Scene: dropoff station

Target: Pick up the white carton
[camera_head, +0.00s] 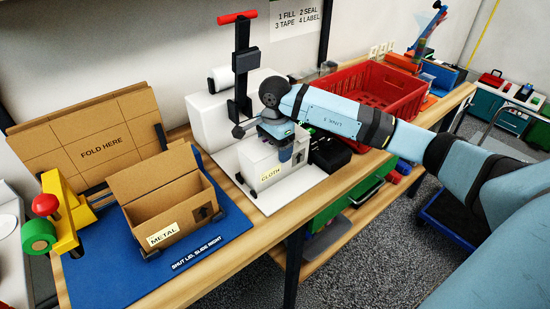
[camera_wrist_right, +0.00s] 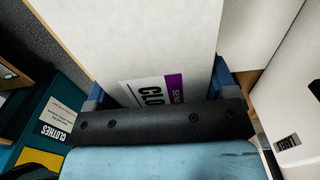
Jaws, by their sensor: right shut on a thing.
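The white carton (camera_head: 262,172) with a CLOTH label stands on the white plate of the sealing station, in the middle of the bench in the head view. My right gripper (camera_head: 284,148) is at the carton's top right side, shut on it. In the right wrist view the carton's white face (camera_wrist_right: 135,35) and its partly hidden label lie between the two blue fingers of my right gripper (camera_wrist_right: 158,90). Whether the carton touches the plate is hard to tell. My left gripper is in neither view.
An open brown METAL box (camera_head: 165,222) stands on a blue mat (camera_head: 220,240) at the left, next to a yellow tape dispenser (camera_head: 68,222). A red crate (camera_head: 375,85) is behind my right arm. A black press post (camera_head: 243,65) rises behind the carton.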

